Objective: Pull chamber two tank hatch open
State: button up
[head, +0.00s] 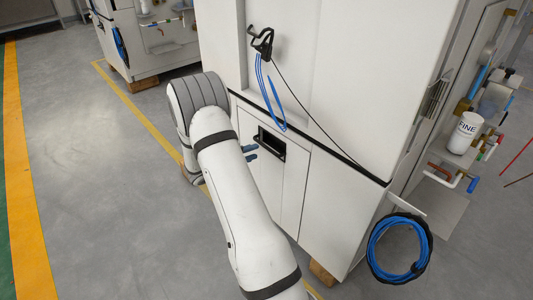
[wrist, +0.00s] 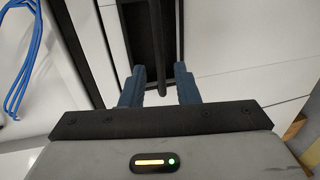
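The tank hatch (head: 262,183) is a white panel low on the front of the large white chamber, and it looks shut and flush. Its black recessed handle (head: 271,144) is near the hatch's top; in the wrist view the dark recess and a thin handle bar (wrist: 156,45) show. My gripper (head: 250,152) is at the handle, its blue fingertips just left of the recess in the head view. In the wrist view my gripper (wrist: 161,78) is open, with one finger on each side of the bar and visible gaps. No chamber number is readable.
Blue cables (head: 268,90) hang from a black hook above the hatch. A blue hose coil (head: 400,248) and a white canister (head: 464,132) are at the chamber's right side. Another cabinet (head: 150,40) stands behind left. Grey floor (head: 100,200) on the left is clear.

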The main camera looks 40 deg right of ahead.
aim_at(267, 147)
jog(key=b+x, duration=0.1)
jog(key=x, duration=0.6)
jog(key=shift+d, duration=0.25)
grip_shut()
